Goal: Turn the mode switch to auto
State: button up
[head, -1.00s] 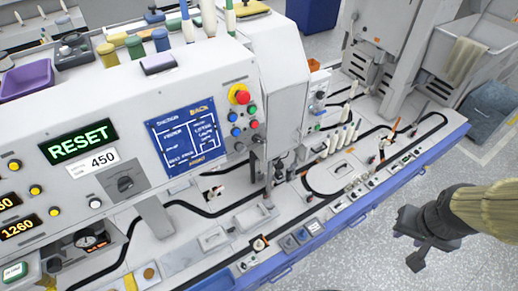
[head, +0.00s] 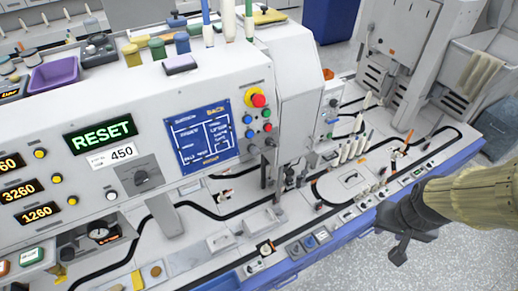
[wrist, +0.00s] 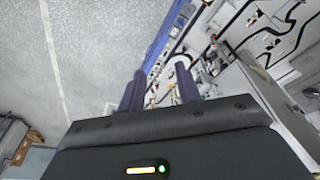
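A dark rotary knob on a grey square plate (head: 141,177), which looks like the mode switch, sits on the white machine's front panel in the head view. It is below and right of the label reading 450. Its position markings are too small to read. My gripper (head: 394,246) is far to the right of the switch, over the floor and the table's blue front edge. In the wrist view its two dark fingers (wrist: 160,75) stand apart with nothing gripped between them. The switch cannot be made out in the wrist view.
A green RESET display (head: 100,135) is above the switch. A blue diagram panel (head: 203,137) and a red button (head: 258,100) are to its right. The table (head: 345,238) carries black tracks and small fittings. Open floor lies at the lower right.

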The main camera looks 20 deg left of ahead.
jog(key=shift+a, duration=0.25)
jog(key=w+a+f+n+t+y+b, duration=0.2)
jog(key=w+a+f+n+t+b, duration=0.1)
jog(key=w+a+n+t+b, duration=0.55)
jog(key=a+r+n+g+y+b, duration=0.1)
jog(key=a+r+n+y+b, duration=0.1)
jog(key=a+n+y+b, duration=0.4)
jog(key=a+n+y, duration=0.3)
jog(key=a+n, duration=0.1)
jog(key=a, duration=0.3)
jog(key=shift+r+b, duration=0.2)
jog(key=shift+b, duration=0.2)
jog(key=shift+w+a+r+p, duration=0.1)
jog(key=shift+w+a+p, duration=0.1)
jog(key=shift+p, duration=0.3)
